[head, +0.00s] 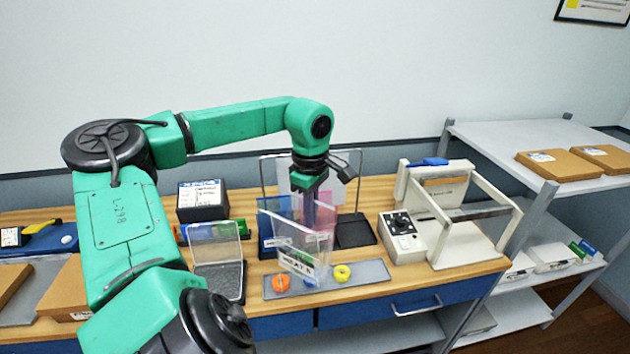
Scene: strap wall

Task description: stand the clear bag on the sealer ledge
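My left gripper (309,212) points straight down over the middle of the bench. Its fingers are dark and small, and I cannot tell whether they are apart or shut. Just in front of and below it stands a clear, upright, slightly tilted sheet or pouch (277,222), with a white label reading roughly "HEAT" (297,265) at its lower edge. I cannot tell whether this is the clear bag or part of the sealer. A pinkish see-through sheet (322,242) stands close behind it. Whether the gripper touches either is unclear. My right gripper is out of view.
A white framed machine (403,238) stands right. A black pad (354,231) lies between.

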